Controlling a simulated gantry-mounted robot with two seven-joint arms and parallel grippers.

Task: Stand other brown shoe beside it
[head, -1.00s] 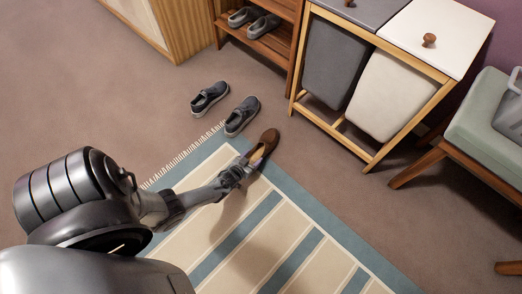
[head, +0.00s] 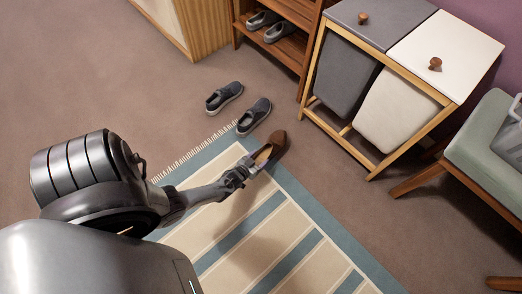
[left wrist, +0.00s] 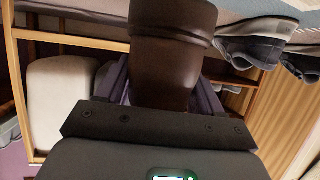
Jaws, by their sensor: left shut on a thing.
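A brown shoe (head: 279,141) is held over the striped rug's far corner in the head view, its toe pointing away from me. My left gripper (head: 244,171) is shut on its heel end. In the left wrist view the brown heel (left wrist: 170,45) fills the top middle, between the fingers. A gap between shoe and floor is hard to judge. Only one brown shoe can be made out. My right gripper is in neither view.
Two dark grey shoes (head: 224,97) (head: 254,116) stand on the floor just beyond the striped rug (head: 310,240). A wooden shoe rack (head: 280,50) holds grey shoes. A hamper frame (head: 375,165) stands right of it, then a green-cushioned bench (head: 478,140). Carpet at left is clear.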

